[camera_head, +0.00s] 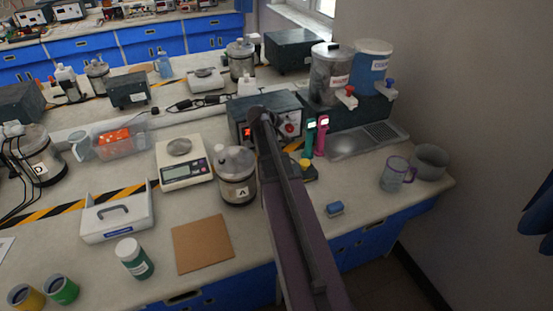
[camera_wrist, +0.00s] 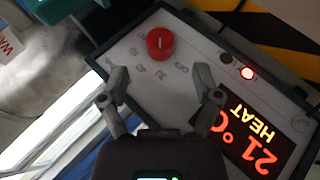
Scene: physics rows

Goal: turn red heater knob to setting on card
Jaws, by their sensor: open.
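The red heater knob (camera_wrist: 160,42) is round with a pale pointer line and sits on the light panel of a dark control box (camera_wrist: 190,75). Faint marks curve beside it on the panel. My gripper (camera_wrist: 161,84) is open, its two fingers apart, with the knob beyond the fingertips and nothing between them. In the head view the knob (camera_head: 289,127) shows on the dark box (camera_head: 285,103), partly behind my arm; the fingertips are not clear there. A display (camera_wrist: 253,143) reads 21° HEAT. I cannot make out a card with a setting.
A lit red lamp (camera_wrist: 248,73) is on the panel. Jar A (camera_head: 237,177) and a scale (camera_head: 184,165) stand left of my arm. Pink and green upright devices (camera_head: 321,137) stand right of the box.

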